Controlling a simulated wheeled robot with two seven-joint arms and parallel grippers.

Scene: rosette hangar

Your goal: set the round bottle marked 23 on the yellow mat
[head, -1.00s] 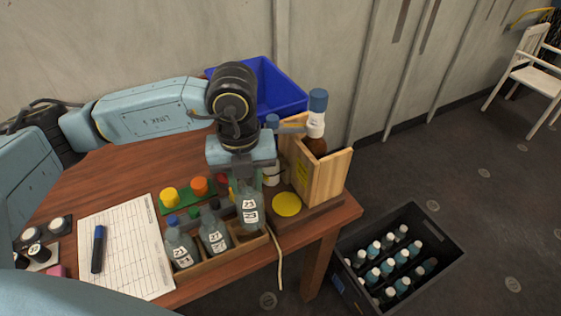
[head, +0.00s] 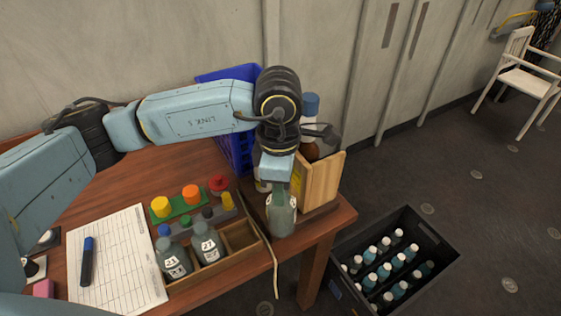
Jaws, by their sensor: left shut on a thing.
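My left gripper (head: 277,178) points down and is shut on a round grey-green glass bottle (head: 282,217), upright at the table's right end. Its label is turned to the side and its number is not readable now; in the earlier view it seems to read 23. The yellow mat is hidden behind the bottle and gripper, so I cannot tell whether the bottle touches it. Two similar bottles, a left one (head: 173,260) and a right one (head: 207,245), stand in the wooden rack (head: 213,275); its right compartment is empty. My right gripper is not in view.
A wooden box (head: 321,180) with a blue-capped brown bottle (head: 311,105) stands close behind the held bottle. A blue bin (head: 238,145) is at the back. A cable (head: 272,262) hangs over the front edge. A black crate (head: 438,243) of bottles is on the floor.

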